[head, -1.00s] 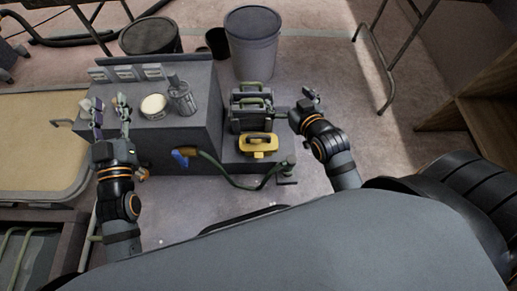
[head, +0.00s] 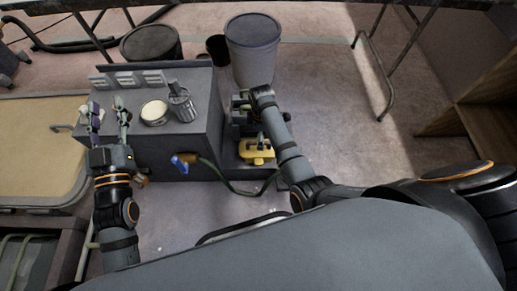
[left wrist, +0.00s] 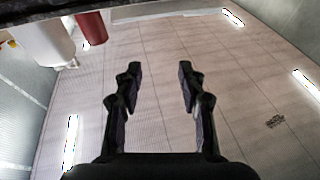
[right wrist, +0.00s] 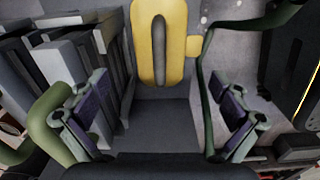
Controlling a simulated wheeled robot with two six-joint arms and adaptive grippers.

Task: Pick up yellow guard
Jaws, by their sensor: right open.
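The yellow guard (head: 256,153) lies on the low grey step at the centre of the head view, partly covered by my right arm. In the right wrist view the yellow guard (right wrist: 176,45) is a rounded plate with a dark slot, straight ahead at the top, beyond the fingertips. My right gripper (right wrist: 160,95) is open and empty; in the head view it is above the step, mostly hidden by its own wrist.
Dark cases with green handles (head: 240,118) stand right behind the guard. A green hose (head: 235,188) with a blue-handled valve (head: 183,160) runs in front of the step. A cream tin (head: 154,112) and a metal can (head: 181,103) stand on the grey bench (head: 150,85).

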